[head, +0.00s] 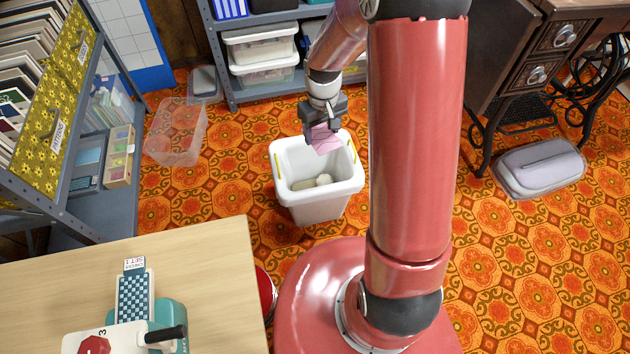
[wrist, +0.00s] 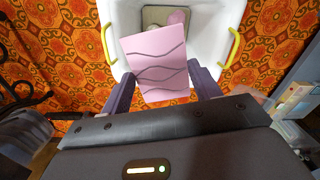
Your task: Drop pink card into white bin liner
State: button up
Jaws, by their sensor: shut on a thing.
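The pink card (head: 324,139) is held in my gripper (head: 324,124) above the back part of the white bin liner (head: 318,209). In the wrist view the card (wrist: 157,62) shows dark wavy lines and sits between the two fingers of my gripper (wrist: 160,88). The jaws are shut on it. The white bin liner (wrist: 232,14) has yellow handles and lies under the card in the wrist view. A few pale items lie on its floor, partly hidden by the card.
A wooden table (head: 200,262) is at the lower left. A clear plastic bin (head: 177,134) stands on the floor left of the liner. A grey shelf (head: 268,96) is behind it. A grey case (head: 538,168) lies at the right. Patterned floor around the liner is mostly free.

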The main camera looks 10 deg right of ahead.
aim_at(322, 137)
jog(key=shift+f+b, duration=1.45)
jog(key=shift+f, duration=0.85)
jog(key=o, duration=1)
jog(key=shift+r, duration=0.15)
notch_tip(322, 137, up, 8)
jog(key=shift+f+p, duration=0.2)
jog(key=shift+p, duration=0.45)
jog(key=shift+r, duration=0.1)
